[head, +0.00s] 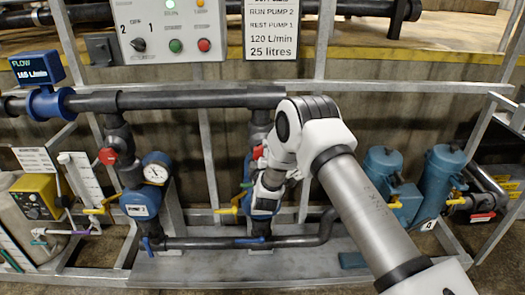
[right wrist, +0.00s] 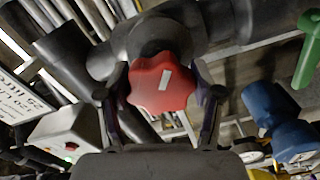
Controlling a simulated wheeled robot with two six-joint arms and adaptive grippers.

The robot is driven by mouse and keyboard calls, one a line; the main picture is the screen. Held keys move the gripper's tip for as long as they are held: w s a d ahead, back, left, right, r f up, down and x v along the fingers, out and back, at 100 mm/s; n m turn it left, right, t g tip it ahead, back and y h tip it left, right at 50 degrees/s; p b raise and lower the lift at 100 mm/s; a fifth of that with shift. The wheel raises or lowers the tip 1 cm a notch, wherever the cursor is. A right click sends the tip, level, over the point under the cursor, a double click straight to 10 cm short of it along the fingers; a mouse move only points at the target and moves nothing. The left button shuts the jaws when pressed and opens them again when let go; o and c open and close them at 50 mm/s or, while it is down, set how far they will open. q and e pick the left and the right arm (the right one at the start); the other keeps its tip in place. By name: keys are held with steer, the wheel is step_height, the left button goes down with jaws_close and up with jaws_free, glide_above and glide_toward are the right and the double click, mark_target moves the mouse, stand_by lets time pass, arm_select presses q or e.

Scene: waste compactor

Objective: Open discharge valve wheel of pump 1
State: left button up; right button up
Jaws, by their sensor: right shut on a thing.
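A red valve wheel (right wrist: 160,84) with a pale mark on its face sits on a dark pipe fitting. My right gripper (right wrist: 163,100) has one finger on each side of it and is shut on it. In the head view this red wheel (head: 258,152) shows only as a small patch beside my right gripper (head: 263,168), on the right-hand riser pipe; my wrist hides much of it. A second red wheel (head: 107,156) sits on the left-hand riser, clear of my gripper. My left gripper is not in view.
A control panel (head: 168,30) and a sign (head: 271,28) reading "RUN PUMP 2, REST PUMP 1, 120 L/min" are above. A flow display (head: 36,68), dark header pipe (head: 190,99), pressure gauge (head: 156,168) and yellow levers are nearby. Blue canisters (head: 440,180) stand at right.

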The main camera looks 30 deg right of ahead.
steer(key=n+p, duration=0.1)
steer(key=n, duration=0.2)
steer(key=shift+s+f+n, duration=0.1)
steer(key=shift+n, duration=0.2)
steer(key=shift+n+p, duration=0.8)
steer(key=shift+n, duration=0.9)
steer(key=o, duration=0.9)
steer(key=shift+o, duration=1.2)
steer(key=v, duration=1.2)
